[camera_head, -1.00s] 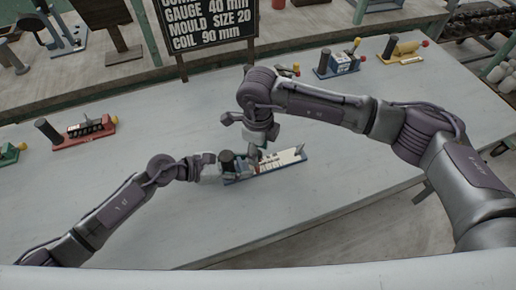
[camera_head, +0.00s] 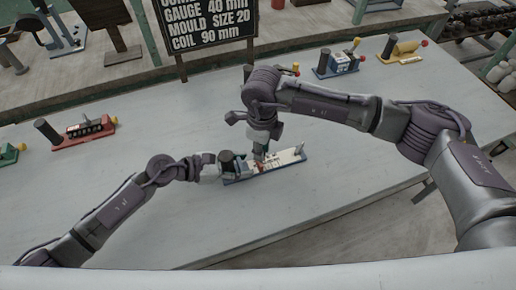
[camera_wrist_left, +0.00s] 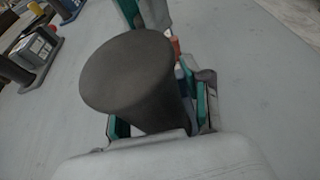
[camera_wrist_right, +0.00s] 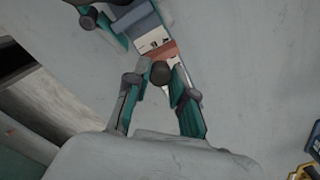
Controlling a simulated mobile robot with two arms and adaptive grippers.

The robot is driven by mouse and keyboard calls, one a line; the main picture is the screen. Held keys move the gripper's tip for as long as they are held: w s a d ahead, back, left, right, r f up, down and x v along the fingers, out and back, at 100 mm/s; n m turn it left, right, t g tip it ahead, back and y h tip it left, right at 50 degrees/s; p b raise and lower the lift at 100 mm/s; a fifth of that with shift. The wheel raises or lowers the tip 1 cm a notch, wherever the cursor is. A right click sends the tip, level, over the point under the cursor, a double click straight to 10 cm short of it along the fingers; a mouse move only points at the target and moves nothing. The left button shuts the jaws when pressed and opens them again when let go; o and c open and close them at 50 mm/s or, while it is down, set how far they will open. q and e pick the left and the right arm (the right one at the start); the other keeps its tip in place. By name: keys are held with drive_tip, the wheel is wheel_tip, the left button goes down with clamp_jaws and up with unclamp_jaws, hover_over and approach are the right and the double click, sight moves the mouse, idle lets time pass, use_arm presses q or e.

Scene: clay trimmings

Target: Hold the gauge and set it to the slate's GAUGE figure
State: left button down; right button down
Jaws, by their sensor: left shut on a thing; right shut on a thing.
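The gauge (camera_head: 291,157) is a long blue-edged base with a white marked face, lying on the grey table. My left gripper (camera_head: 232,164) is shut on the dark upright post (camera_wrist_left: 128,80) at the gauge's left end. My right gripper (camera_head: 260,153) points down over the gauge's middle and is shut on a small dark knob (camera_wrist_right: 160,72) beside a reddish slider part (camera_wrist_right: 161,52). The scale reading is too small and partly covered to tell. The slate (camera_head: 207,24) reads GAUGE 40 mm, MOULD SIZE 20, COIL 90 mm; its top line is cut off.
A red tool (camera_head: 85,134) with a dark post lies at left, a green one (camera_head: 8,154) at the left edge. A blue tool (camera_head: 338,64) and a yellow tool (camera_head: 402,50) stand at the back right. The table's front and right are clear.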

drive_tip(key=c, duration=1)
unclamp_jaws()
wheel_tip(320, 180, up, 12)
drive_tip(key=shift+r, duration=0.1)
use_arm(q)
drive_tip(key=shift+c, duration=2.1)
unclamp_jaws()
